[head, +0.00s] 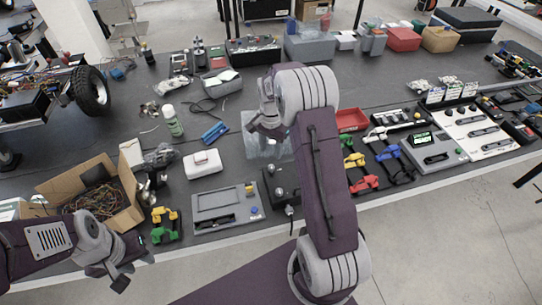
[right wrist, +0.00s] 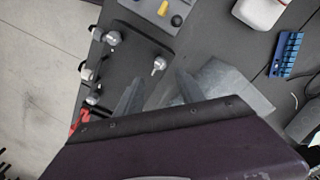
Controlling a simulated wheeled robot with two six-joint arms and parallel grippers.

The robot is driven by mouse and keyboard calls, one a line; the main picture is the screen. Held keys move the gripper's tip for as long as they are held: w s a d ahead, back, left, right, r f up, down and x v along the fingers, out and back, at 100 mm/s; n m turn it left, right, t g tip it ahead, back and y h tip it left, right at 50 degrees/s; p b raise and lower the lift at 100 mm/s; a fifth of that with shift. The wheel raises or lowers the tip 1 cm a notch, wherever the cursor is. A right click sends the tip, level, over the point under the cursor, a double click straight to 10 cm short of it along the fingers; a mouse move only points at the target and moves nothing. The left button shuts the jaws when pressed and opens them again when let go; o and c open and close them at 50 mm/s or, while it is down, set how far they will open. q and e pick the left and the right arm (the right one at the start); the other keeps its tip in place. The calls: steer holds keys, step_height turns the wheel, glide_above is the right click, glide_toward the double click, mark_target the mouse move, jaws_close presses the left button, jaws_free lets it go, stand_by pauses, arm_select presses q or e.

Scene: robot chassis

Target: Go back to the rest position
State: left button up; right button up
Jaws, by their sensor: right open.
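My right gripper (head: 262,128) is over the middle of the dark table, above a clear plastic bag or sheet (head: 268,148). In the right wrist view its two fingers (right wrist: 158,93) are apart with nothing between them. The bag (right wrist: 235,92) lies beside the fingers there. My left gripper (head: 118,280) is low at the left, in front of the table's front edge; its fingers are small and dark, and I cannot tell if they are apart.
An open cardboard box (head: 95,192) holds wires near the left gripper. A grey panel (head: 228,207), a black box with metal knobs (head: 283,184), a white case (head: 202,164) and a red tray (head: 351,119) surround the right arm. Floor at the lower right is clear.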

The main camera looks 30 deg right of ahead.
stand_by(0.4)
steer(key=s+a+r+n+t, duration=0.1)
steer(key=s+a+r+n, duration=0.15)
steer(key=a+r, duration=0.45)
steer(key=s+a+f+n, duration=0.2)
steer(key=s+n, duration=0.2)
steer(key=s, duration=0.4)
steer(key=s+a+f+n, duration=0.1)
steer(key=s+f+n, duration=0.1)
steer(key=s+n, duration=0.3)
steer(key=shift+s+a+f, duration=0.2)
steer(key=shift+s+a, duration=0.2)
steer(key=shift+s, duration=1.1)
